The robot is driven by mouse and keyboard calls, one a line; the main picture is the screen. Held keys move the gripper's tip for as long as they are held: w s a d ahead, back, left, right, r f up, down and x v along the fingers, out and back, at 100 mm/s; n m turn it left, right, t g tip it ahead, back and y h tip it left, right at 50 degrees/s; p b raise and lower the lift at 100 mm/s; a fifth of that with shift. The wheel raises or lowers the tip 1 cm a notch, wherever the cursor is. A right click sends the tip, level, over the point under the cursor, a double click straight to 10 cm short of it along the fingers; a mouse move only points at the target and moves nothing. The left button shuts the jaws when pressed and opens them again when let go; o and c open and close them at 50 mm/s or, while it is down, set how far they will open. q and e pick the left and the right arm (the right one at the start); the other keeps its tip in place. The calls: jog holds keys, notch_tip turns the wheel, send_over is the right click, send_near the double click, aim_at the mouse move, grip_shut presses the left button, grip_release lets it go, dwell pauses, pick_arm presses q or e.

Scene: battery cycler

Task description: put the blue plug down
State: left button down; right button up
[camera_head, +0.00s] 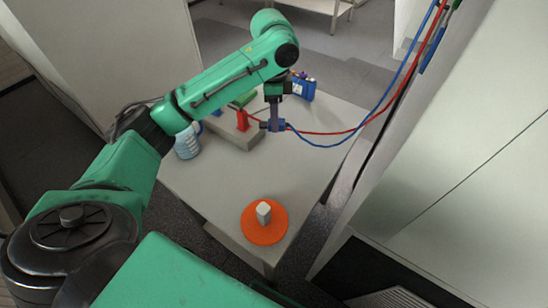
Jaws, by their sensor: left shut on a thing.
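My left gripper (274,121) reaches down over the table from my green arm and is shut on the blue plug (277,126). The blue plug is a small dark-blue piece with a blue cable running right from it. I cannot tell whether it touches anything below. A red plug (242,121) stands upright at a grey block (233,133), left of my left gripper, with a red cable on it. My right gripper does not show.
The grey table (225,180) is clear in its middle. An orange disc (252,233) with a pale block (264,212) lies near its front edge. A blue-white jug (186,146) stands left, a blue box (303,89) behind. Red and blue cables (335,133) hang at the right.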

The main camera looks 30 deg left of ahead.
pick_arm(q)
jog(key=shift+w+a+r, duration=0.35)
jog(key=shift+a+r, duration=0.35)
jog(key=shift+a, duration=0.05)
jog(key=shift+s+a+r, duration=0.15)
jog(key=shift+s, duration=0.35)
jog(key=shift+f, duration=0.35)
send_over(270, 165)
notch_tip(270, 165, down, 16)
jog(key=shift+w+f, duration=0.1)
jog(key=shift+f, duration=0.1)
notch_tip(270, 165, down, 2)
jog(key=shift+f+p, duration=0.1)
jog(key=shift+p, duration=0.7)
jog(key=shift+f, duration=0.2)
jog(key=c, duration=0.5)
grip_release()
jog(key=shift+c, duration=0.2)
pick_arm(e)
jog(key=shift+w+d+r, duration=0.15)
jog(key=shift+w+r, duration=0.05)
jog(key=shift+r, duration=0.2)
